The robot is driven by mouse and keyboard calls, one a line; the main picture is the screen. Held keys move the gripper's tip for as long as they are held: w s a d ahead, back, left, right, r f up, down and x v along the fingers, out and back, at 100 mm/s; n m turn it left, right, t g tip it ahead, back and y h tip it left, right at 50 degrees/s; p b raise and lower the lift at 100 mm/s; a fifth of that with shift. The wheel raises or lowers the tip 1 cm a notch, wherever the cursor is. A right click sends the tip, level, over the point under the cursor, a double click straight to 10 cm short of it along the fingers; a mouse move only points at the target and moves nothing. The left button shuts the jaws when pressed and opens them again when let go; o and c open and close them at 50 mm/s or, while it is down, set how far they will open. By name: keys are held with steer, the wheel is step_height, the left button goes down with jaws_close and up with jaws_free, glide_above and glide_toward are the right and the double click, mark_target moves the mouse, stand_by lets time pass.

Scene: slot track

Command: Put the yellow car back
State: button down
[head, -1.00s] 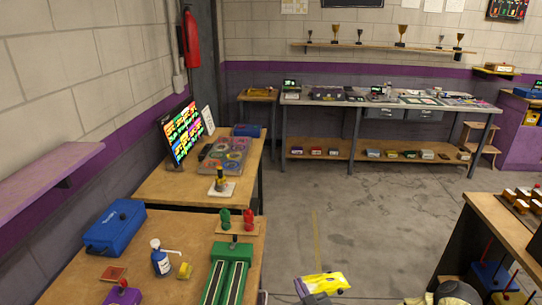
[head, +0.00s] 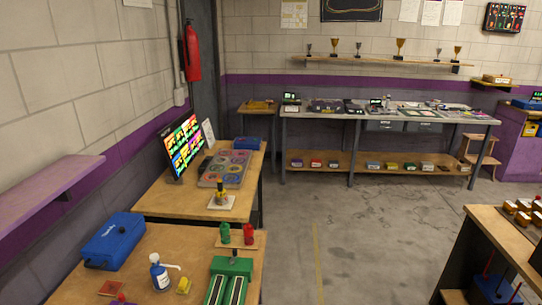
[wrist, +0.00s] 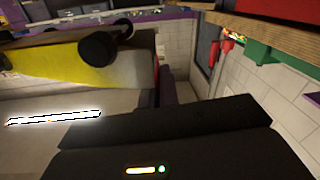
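The yellow car (wrist: 60,65) fills the upper left of the wrist view, with black wheels on its near side. My gripper (wrist: 150,100) shows as dark parts along the bottom of that view, close against the car. It appears shut on the car and holds it up, clear of any surface; the exact finger contact is hidden. Neither the car nor my gripper shows in the head view.
A near bench (head: 185,247) holds a blue case (head: 112,240), a white bottle (head: 160,273) and green track lanes (head: 232,268). A far bench (head: 375,112) has several small coloured items on its lower shelf (head: 350,171), with a gap mid-row. The floor between is clear.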

steer(key=s+f, duration=0.1)
steer(key=f, duration=0.1)
steer(key=s+f, duration=0.2)
steer(key=shift+s+d, duration=0.1)
steer(key=shift+s, duration=0.1)
stand_by(1.2)
stand_by(1.1)
stand_by(0.5)
stand_by(0.9)
steer(key=shift+r, duration=0.1)
stand_by(0.7)
